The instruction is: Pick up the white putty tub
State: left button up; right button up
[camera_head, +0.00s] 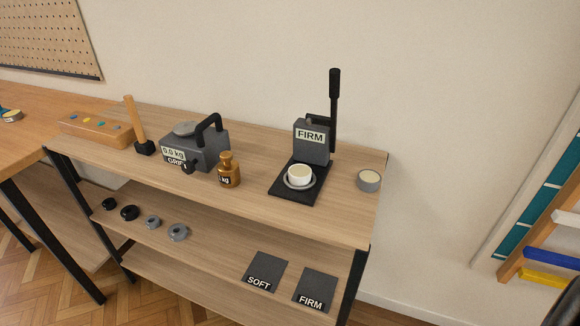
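A small white tub (299,176) with a cream-coloured top sits upright on a round grey plate on the black base of a lever press (312,143). The press is labelled FIRM, and its black lever stands upright. A second, grey tub (369,183) with a cream top stands to the right of the press, near the right end of the shelf unit's top board (220,200). Neither of my grippers is in view.
A grey device (205,152) reading 0,0 kg, a brass weight (229,172), a mallet (137,122) and a wooden block (95,128) stand left of the press. Lower shelves hold several rings (178,232) and mats marked SOFT (265,271) and FIRM (315,289).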

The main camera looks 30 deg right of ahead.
aim_at(299, 175)
jog(key=i, duration=0.1)
jog(key=i+l+z, duration=0.1)
jog(key=z, duration=0.25)
jog(key=i+z, duration=0.2)
jog(key=z, duration=0.2)
